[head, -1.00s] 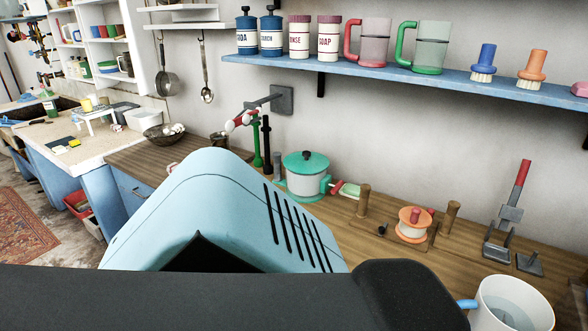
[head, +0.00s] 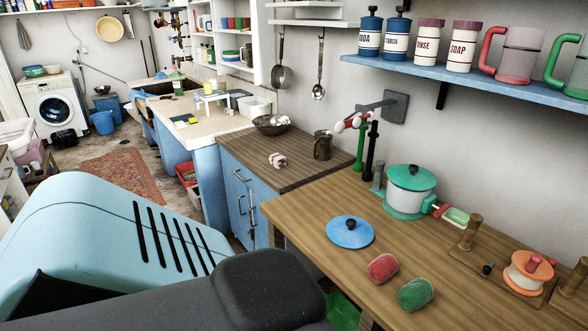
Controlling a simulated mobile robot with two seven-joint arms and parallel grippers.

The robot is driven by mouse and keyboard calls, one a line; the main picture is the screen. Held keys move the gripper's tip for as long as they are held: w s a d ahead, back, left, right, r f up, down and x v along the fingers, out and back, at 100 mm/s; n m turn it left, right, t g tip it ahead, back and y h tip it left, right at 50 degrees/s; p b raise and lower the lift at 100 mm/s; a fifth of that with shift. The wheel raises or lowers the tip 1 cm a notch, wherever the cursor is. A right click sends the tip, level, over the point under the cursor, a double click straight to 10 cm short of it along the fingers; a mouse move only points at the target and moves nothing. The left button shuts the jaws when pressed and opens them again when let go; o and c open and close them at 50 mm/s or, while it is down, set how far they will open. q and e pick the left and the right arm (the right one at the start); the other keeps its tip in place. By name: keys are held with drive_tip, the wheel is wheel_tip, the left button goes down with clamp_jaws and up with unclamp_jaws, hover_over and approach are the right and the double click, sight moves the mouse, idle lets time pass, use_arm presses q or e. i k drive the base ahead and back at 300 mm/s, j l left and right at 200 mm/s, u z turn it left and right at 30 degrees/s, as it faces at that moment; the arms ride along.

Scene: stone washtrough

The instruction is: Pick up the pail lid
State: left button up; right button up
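A round blue lid (head: 349,232) with a black knob lies flat, knob up, near the front left of the wooden worktop (head: 440,252). It fits the name pail lid best. A second lid (head: 412,177), teal with a dark knob, sits on a white and teal pot (head: 408,203) behind it to the right. Neither of my grippers shows in the head view. My own light blue and dark grey body parts fill the lower left and hide the floor there.
A red roll (head: 382,268) and a green roll (head: 415,294) lie right of the blue lid. Green and black posts stand behind it. An orange spool (head: 528,271) is at the right. The worktop around the blue lid is mostly clear.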

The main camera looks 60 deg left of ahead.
sight(352, 233)
drive_tip(key=u, duration=1.4)
drive_tip(key=z, duration=1.8)
drive_tip(key=k+j+z, duration=0.1)
drive_tip(key=j, duration=0.35)
drive_tip(key=k+j, duration=0.15)
drive_tip(key=j, duration=0.25)
drive_tip(key=k+j+z, duration=0.15)
drive_tip(key=j, duration=0.3)
drive_tip(key=k+j, duration=0.15)
drive_tip(key=j, duration=0.25)
drive_tip(key=k+j+z, duration=0.15)
drive_tip(key=j, duration=0.25)
